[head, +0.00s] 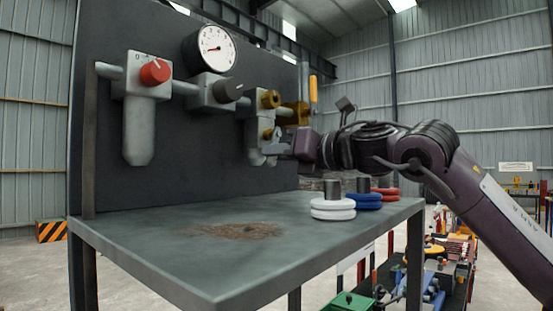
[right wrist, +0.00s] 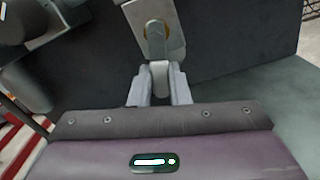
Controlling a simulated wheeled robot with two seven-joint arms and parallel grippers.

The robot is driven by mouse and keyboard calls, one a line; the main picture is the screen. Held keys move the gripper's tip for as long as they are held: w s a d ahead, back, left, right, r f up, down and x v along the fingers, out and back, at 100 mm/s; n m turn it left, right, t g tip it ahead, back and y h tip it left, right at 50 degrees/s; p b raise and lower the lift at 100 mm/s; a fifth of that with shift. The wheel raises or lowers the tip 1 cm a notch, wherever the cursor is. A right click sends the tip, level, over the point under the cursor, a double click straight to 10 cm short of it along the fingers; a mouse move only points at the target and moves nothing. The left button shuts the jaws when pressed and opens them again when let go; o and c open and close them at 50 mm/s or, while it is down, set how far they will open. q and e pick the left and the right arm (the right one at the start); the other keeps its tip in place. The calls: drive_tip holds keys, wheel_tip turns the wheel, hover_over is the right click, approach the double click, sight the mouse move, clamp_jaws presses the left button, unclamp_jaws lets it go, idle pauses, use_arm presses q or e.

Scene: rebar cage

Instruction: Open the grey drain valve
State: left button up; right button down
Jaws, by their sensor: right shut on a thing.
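The grey drain valve shows in the right wrist view as a grey lever (right wrist: 159,70) on a pale block with a brass ring behind its pivot. The lever's lower end sits between the fingertips of my right gripper (right wrist: 160,83), which is shut on it. In the head view my right gripper (head: 282,147) reaches in from the right to the low brass-fitted part of the rightmost grey valve body (head: 256,132). The gripper hides most of the lever there. My left gripper is not in view.
The dark panel also carries a red knob (head: 155,71), a dark grey knob (head: 229,89), a gauge (head: 216,48), a brass knob (head: 270,98) and a yellow handle (head: 313,89). White (head: 333,209), blue (head: 364,202) and red (head: 389,192) ringed items stand on the bench (head: 180,261).

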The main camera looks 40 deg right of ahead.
drive_tip(key=shift+w+d+f+n+b, duration=0.15)
drive_tip(key=shift+d+n+b, duration=0.1)
drive_tip(key=shift+n, duration=0.5)
drive_tip(key=shift+s+d+f+n+b, duration=0.1)
drive_tip(key=shift+d+n+b, duration=0.15)
drive_tip(key=shift+n, duration=0.5)
drive_tip(key=c, duration=1.4)
unclamp_jaws()
drive_tip(key=shift+w+d, duration=0.1)
drive_tip(key=shift+o, duration=0.2)
drive_tip(key=shift+r, duration=0.1)
wheel_tip(320, 180, up, 20)
drive_tip(key=p, duration=0.3)
